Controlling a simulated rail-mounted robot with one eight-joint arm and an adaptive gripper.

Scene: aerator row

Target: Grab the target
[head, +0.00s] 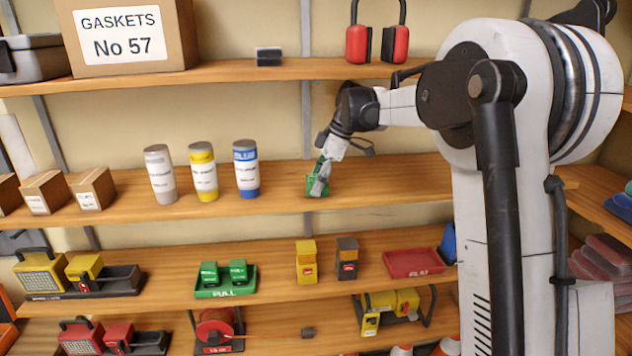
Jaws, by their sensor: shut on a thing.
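My gripper (320,186) is at the middle shelf (400,178), to the right of the three bottles. It is shut on a small green object (312,184), low over or touching the shelf board; I cannot tell which. The gripper covers part of the green object, so its full shape is hidden. No other thing is marked as the target.
On the same shelf stand a grey bottle (160,174), a yellow-banded bottle (203,172), a blue-banded bottle (246,169) and small cartons (92,188). Below are a green tray (226,290) with green blocks and a red tray (414,262). The shelf right of my gripper is clear.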

